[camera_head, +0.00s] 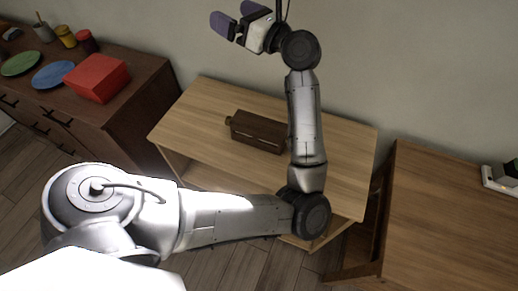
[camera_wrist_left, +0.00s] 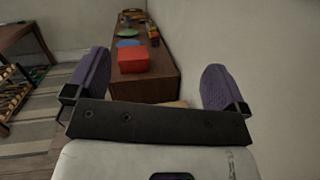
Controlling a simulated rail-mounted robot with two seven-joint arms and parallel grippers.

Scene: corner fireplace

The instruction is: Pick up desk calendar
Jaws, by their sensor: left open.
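I cannot pick out a desk calendar with certainty in either view. A small white and black object (camera_head: 502,178) stands at the right edge of the head view, cut off by the frame, and I cannot tell what it is. My left gripper (camera_head: 237,18) is raised at the top of the head view, above and behind the light wood table. Its purple fingers are spread with nothing between them. The left wrist view shows the open fingers (camera_wrist_left: 155,85) facing the dark cabinet. My right gripper is not in view.
A brown wooden box (camera_head: 257,132) lies on the light wood table (camera_head: 210,100). A brown table (camera_head: 440,215) stands at right, mostly bare. The dark cabinet (camera_head: 140,95) at left holds a red box (camera_head: 98,78), blue plate (camera_head: 53,75), green plate (camera_head: 20,63) and jars.

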